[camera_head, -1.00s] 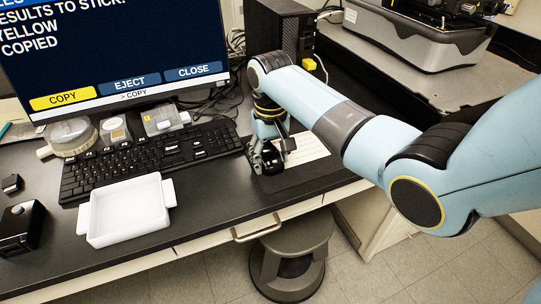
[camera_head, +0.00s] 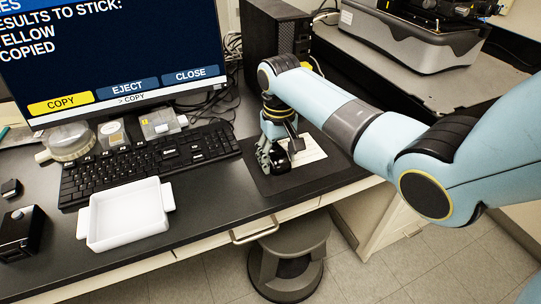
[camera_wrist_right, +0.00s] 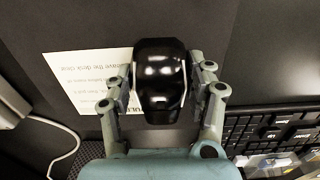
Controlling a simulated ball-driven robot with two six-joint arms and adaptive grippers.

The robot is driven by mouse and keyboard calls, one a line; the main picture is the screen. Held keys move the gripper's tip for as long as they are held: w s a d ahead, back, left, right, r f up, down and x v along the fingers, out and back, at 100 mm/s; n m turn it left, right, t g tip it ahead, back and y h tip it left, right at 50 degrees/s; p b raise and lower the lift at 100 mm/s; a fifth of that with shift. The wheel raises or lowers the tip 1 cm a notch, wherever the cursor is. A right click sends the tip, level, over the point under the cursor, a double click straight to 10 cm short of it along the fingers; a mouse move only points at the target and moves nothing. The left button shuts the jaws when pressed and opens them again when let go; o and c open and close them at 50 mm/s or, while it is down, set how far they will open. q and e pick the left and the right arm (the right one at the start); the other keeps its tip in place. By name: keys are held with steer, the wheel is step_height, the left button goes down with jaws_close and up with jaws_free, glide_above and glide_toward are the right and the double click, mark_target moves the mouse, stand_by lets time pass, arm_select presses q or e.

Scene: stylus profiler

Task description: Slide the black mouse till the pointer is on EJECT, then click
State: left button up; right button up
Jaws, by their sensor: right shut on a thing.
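The black mouse (camera_wrist_right: 160,82) is between the fingers of my right gripper (camera_wrist_right: 160,95), which is shut on its sides. In the head view the mouse (camera_head: 281,160) sits on the dark mat (camera_head: 262,181), partly hidden by the right gripper (camera_head: 273,155). On the monitor, the EJECT button (camera_head: 127,88) is blue, between the yellow COPY button (camera_head: 61,103) and the blue CLOSE button (camera_head: 190,75). The line below reads "> COPY". I cannot make out a separate pointer arrow. My left gripper is not in view.
A white printed paper (camera_head: 312,149) lies on the mat right of the mouse. The keyboard (camera_head: 150,160) is close to the mat's left side. A white tray (camera_head: 125,214) stands in front of it. A black computer tower (camera_head: 273,40) stands behind. The desk's front edge is near the mat.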

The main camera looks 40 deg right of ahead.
steer(key=shift+s+d+p, duration=0.2)
steer(key=shift+d, duration=0.6)
steer(key=shift+s+d+p, duration=0.15)
steer(key=shift+d+p, duration=0.1)
steer(key=shift+d, duration=0.55)
steer(key=shift+s+d+p, duration=0.2)
steer(key=shift+d, duration=0.6)
steer(key=o, duration=1.6)
steer(key=shift+o, duration=0.2)
steer(key=shift+c, duration=0.4)
step_height(320, 180, up, 3)
steer(key=p, duration=0.3)
steer(key=shift+r, duration=2)
